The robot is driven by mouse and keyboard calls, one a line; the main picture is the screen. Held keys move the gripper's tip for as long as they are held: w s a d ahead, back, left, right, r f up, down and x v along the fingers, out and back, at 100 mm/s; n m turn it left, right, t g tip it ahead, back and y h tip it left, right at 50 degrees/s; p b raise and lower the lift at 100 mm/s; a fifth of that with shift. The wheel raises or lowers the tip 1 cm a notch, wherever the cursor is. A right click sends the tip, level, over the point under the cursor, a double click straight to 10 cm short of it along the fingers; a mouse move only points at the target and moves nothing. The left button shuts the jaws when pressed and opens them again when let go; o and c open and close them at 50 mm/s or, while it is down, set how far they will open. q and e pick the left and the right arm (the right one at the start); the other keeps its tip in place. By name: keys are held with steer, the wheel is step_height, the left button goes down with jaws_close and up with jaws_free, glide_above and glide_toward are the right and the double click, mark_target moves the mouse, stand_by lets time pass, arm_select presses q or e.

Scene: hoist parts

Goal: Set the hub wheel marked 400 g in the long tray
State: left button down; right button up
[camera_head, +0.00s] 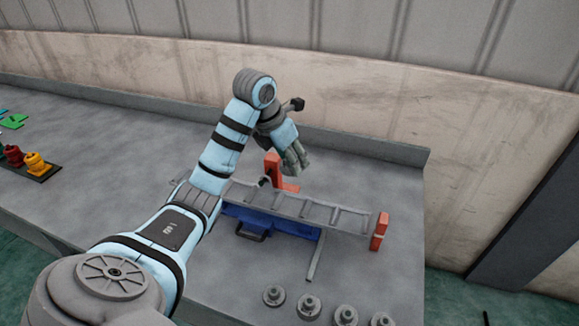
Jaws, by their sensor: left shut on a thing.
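My left gripper (295,163) points down above the far side of the long tray, close to the far orange bracket. It is shut on a small grey part, mostly hidden by the fingers; I cannot tell its shape or any mark. The long tray (344,219) looks like a narrow grey frame with cross-bars, running from behind my left arm to the near orange bracket. Several grey hub wheels (273,296) lie in a row at the table's front; their marks are too small to read. My right gripper is not in view.
Orange brackets stand at the far side (275,168) and at the tray's right end (379,232). A blue case (274,222) with a black handle lies beneath the tray. Red and yellow parts (36,163) sit at the far left. The table (370,180) is clear at the back right.

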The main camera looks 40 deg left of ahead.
mark_target(286, 164)
arm_select(q)
step_height(286, 164, up, 5)
steer(key=p, duration=0.3)
steer(key=shift+r, duration=0.1)
steer(key=shift+a+r+m, duration=0.1)
steer(key=shift+r+m, duration=0.2)
steer(key=shift+m, duration=0.1)
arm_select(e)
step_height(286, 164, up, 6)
arm_select(q)
steer(key=shift+m+h, duration=0.4)
steer(key=shift+m, duration=0.4)
steer(key=shift+w+a+m+g+h, duration=0.15)
steer(key=shift+m+g+h, duration=0.2)
steer(key=shift+m, duration=0.75)
step_height(286, 164, down, 10)
steer(key=b, duration=0.9)
steer(key=shift+f, duration=0.2)
step_height(286, 164, down, 9)
steer(key=shift+f+p, duration=0.2)
steer(key=shift+p, duration=0.15)
steer(key=shift+f, duration=0.15)
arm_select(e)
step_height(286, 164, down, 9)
arm_select(q)
steer(key=shift+f, duration=0.1)
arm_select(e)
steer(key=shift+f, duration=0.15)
